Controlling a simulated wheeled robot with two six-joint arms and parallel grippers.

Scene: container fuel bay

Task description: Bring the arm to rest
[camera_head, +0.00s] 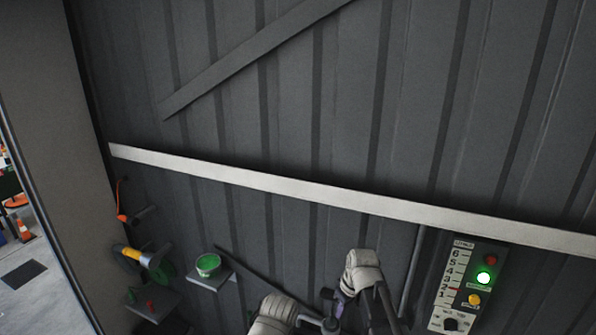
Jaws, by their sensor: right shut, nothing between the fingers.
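My right arm shows at the bottom centre, with pale padded covers over its links. My right gripper (333,302) is small and partly hidden among the arm parts at the bottom edge. It is shut and holds nothing. It is in front of the dark wall, left of the control panel, and I see it touching nothing. My left gripper is not in view.
The control panel (463,287) has a litre scale, a lit green lamp (484,278), a red button (491,260) and a yellow button (474,299). A green tin (208,265) stands on a small wall shelf (219,280). A pale rail (300,193) crosses the ribbed wall.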

